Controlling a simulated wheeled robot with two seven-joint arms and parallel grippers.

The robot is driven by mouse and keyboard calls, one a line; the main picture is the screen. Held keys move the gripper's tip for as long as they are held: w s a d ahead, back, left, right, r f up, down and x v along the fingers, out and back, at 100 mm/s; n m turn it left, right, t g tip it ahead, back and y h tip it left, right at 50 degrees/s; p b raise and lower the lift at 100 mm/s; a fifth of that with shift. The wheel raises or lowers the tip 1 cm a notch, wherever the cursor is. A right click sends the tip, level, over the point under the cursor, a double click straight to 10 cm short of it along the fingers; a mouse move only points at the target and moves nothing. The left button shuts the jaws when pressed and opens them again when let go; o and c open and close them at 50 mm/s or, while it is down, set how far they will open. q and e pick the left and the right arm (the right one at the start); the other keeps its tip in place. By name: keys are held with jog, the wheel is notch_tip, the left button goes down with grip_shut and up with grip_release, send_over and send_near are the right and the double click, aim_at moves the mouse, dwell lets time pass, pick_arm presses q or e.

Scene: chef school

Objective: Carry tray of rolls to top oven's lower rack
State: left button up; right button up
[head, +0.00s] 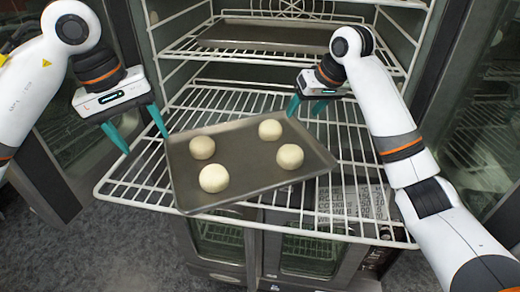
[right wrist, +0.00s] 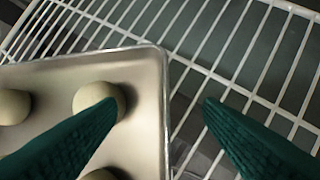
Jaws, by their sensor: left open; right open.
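The tray (head: 240,180) is a grey metal tray with several pale round rolls (head: 290,156) on it. It rests slightly askew on the pulled-out lower rack (head: 130,186) of the top oven, its front edge near the rack's front. My left gripper (head: 140,140) is open and empty at the tray's left back corner, apart from the rim as far as I see. My right gripper (head: 305,106) is open beside the tray's back right corner. In the right wrist view, the tray's rim (right wrist: 166,110) lies between the open fingers (right wrist: 155,115); whether they touch it is unclear.
An upper rack (head: 185,45) holds another, empty-looking dark tray (head: 265,37). Oven walls and open doors stand on both sides. A lower oven with glass windows (head: 310,255) is below the rack. Bare rack wires show right of the tray.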

jog(key=shift+s+d+r, duration=0.1)
jog(key=shift+s+r, duration=0.25)
jog(key=shift+s, duration=0.25)
jog(key=shift+s+r, duration=0.35)
jog(key=shift+s, duration=0.2)
pick_arm(q)
jog(key=shift+w+d+f+p, duration=0.3)
jog(key=shift+w+f, duration=0.1)
jog(key=shift+w, duration=0.25)
pick_arm(e)
jog(key=shift+s+d+r, duration=0.1)
jog(key=shift+d+r, duration=0.25)
jog(key=shift+r, duration=0.6)
jog(key=shift+d+r, duration=0.35)
jog(key=shift+r, duration=0.55)
jog(key=shift+s+d+r, duration=0.1)
jog(key=shift+d+r, duration=0.25)
jog(key=shift+r, duration=0.6)
